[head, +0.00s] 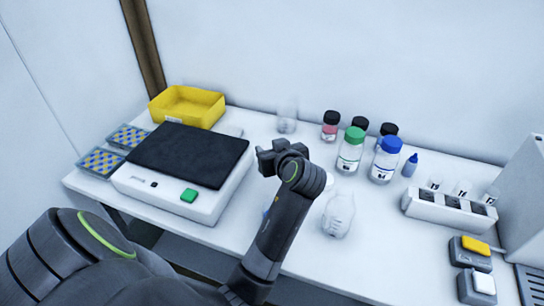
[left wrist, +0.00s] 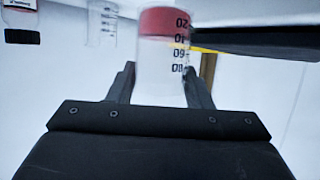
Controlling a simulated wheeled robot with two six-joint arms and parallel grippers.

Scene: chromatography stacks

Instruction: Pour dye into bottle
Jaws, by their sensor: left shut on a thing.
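My left gripper (head: 268,158) is above the table, between the black-topped scale and the bottles. In the left wrist view, my left gripper (left wrist: 160,90) is shut on a clear graduated vessel (left wrist: 160,65) with red dye (left wrist: 165,22) in it. The vessel appears upside down in that view, with the dye at the top of the picture. In the head view the vessel is hidden behind the gripper. A clear glass bottle (head: 338,217) without a visible cap stands right of my forearm. A green-capped bottle (head: 349,158) and a blue-capped bottle (head: 385,165) stand behind it. My right gripper is not in view.
A clear beaker (head: 287,118) and black-capped bottles (head: 330,127) stand at the back. A small blue bottle (head: 410,166) and a white vial rack (head: 448,212) are to the right. The scale (head: 190,155) and yellow bin (head: 187,106) are left.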

